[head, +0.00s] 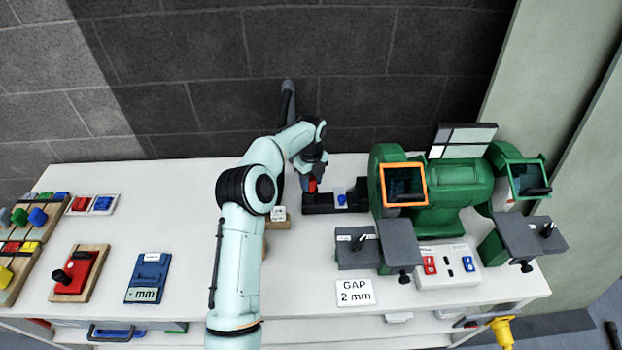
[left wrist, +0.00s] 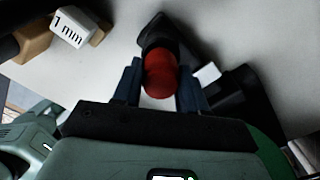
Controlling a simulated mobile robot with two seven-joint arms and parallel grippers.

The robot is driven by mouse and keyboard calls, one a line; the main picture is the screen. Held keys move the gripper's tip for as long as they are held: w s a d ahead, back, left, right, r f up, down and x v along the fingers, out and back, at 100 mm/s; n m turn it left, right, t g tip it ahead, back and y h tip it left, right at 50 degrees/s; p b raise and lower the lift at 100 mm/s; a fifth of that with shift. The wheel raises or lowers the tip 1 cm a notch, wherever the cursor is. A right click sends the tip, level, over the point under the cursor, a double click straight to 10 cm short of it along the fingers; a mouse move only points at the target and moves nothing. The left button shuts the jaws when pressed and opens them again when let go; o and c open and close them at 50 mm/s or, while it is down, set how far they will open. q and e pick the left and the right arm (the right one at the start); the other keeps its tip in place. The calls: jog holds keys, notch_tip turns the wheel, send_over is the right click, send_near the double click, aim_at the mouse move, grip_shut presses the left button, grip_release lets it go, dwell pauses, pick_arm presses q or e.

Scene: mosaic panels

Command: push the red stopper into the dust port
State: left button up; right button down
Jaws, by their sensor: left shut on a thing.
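My left gripper (head: 312,180) is low over the back of the bench, left of the green grinder. It is shut on the red stopper (head: 312,186), which is mostly hidden by the arm in the head view. In the left wrist view the round red stopper (left wrist: 161,76) sits between the two dark blue fingers. A black, tube-like part (left wrist: 156,32), which looks like the dust port, is directly beyond the stopper. I cannot tell how far the stopper is in it. My right gripper is not in view.
The green bench grinder (head: 445,190) stands to the right, with grey tool rests. A black tray (head: 352,207) holds a blue knob beside the gripper. A "1 mm" block (left wrist: 70,27) lies nearby. A "GAP 2 mm" card (head: 355,292) lies in front.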

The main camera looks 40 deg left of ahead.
pick_arm(q)
jog(key=shift+f, duration=1)
jog(key=o, duration=1.1)
notch_tip(320, 180, up, 13)
jog(key=shift+r, duration=0.2)
